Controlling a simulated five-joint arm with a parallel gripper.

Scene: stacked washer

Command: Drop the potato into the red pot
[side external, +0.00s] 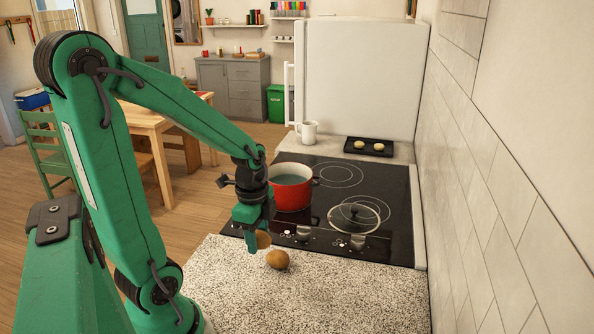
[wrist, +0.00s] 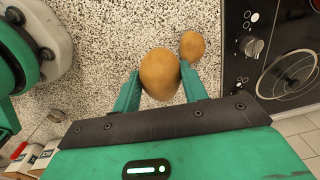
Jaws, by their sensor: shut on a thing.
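My gripper (side external: 256,238) is shut on a brown potato (wrist: 159,73), one finger on each side of it. In the side external view, this held potato (side external: 264,240) is partly hidden by the fingers, near the hob's front edge; its height above the counter is hard to tell. A second, smaller-looking potato (side external: 278,259) lies on the speckled counter beside it; it also shows in the wrist view (wrist: 192,46). The red pot (side external: 292,197) stands upright and open on the black hob, beyond my gripper, with a bluish-grey inside.
A glass lid (side external: 354,217) lies on the hob right of the pot. Control knobs (wrist: 252,45) line the hob's near edge. A white mug (side external: 308,132) and a black tray (side external: 368,147) stand behind the hob. A tiled wall (side external: 470,170) bounds the right. The near counter (side external: 320,300) is mostly clear.

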